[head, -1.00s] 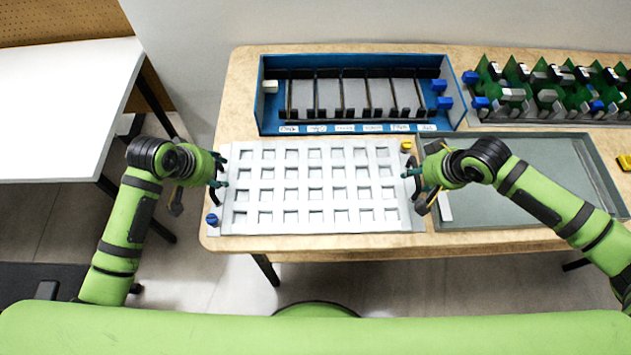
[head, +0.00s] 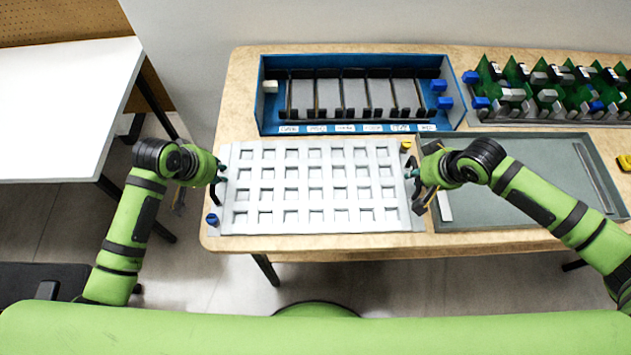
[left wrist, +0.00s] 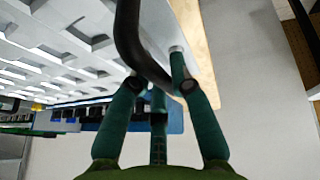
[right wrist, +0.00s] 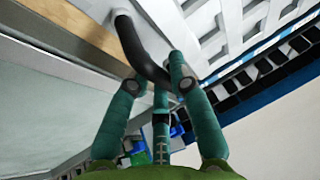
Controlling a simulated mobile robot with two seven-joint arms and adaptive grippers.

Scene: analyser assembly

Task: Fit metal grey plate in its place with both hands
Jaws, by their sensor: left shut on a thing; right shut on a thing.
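The light grey plate (head: 328,183) with rows of square openings lies level at the front left of the table. It has a black curved handle at each short side. My left gripper (head: 218,168) is shut on the left handle (left wrist: 130,38), and my right gripper (head: 415,172) is shut on the right handle (right wrist: 132,45). A pale flat base (head: 414,226) shows past the plate's right front corner. I cannot tell whether the plate rests on it or hangs just above it.
A blue box (head: 262,98) with black dividers stands behind the plate. A grey tray (head: 520,222) is to the right, with green circuit boards (head: 540,92) behind it. A blue knob (head: 212,219) and a yellow knob (head: 406,146) sit by the plate's corners.

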